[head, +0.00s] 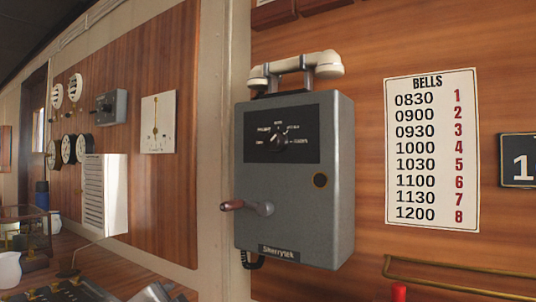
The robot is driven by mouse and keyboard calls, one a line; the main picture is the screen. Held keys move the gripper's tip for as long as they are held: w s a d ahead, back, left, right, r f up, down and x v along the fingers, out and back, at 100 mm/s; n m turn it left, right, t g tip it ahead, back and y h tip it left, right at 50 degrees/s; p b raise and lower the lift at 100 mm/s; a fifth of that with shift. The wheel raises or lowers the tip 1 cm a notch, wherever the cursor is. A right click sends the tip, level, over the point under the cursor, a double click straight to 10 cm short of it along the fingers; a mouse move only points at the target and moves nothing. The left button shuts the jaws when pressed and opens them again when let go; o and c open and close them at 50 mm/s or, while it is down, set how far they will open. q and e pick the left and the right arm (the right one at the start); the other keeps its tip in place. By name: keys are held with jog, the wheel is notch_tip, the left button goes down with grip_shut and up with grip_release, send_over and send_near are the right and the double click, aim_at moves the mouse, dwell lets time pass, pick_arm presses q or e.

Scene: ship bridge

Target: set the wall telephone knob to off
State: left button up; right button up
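The wall telephone (293,222) is a grey metal box fixed to the wood-panelled wall in the middle of the head view. Its dark round knob (279,141) sits on a black label plate (308,112) on the upper front. Small white labels ring the knob, but they are too small to read surely, and I cannot tell which one the knob points at. A cream handset (297,67) rests in the cradle on top. A crank with a brown grip (232,205) sticks out to the left on the lower front. Neither of my grippers is in view.
A white BELLS board (432,148) hangs right of the telephone. A brass rail (460,280) and a red-topped object (398,292) are below it. Gauges and a white louvred box (105,195) are at left, above a cluttered desk. Space before the knob looks clear.

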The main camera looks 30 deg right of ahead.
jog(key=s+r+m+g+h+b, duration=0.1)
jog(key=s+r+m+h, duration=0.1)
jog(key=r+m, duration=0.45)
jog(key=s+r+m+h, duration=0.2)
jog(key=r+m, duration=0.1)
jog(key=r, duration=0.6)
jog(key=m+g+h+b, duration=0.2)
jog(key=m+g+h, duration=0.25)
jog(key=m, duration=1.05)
send_near(270, 141)
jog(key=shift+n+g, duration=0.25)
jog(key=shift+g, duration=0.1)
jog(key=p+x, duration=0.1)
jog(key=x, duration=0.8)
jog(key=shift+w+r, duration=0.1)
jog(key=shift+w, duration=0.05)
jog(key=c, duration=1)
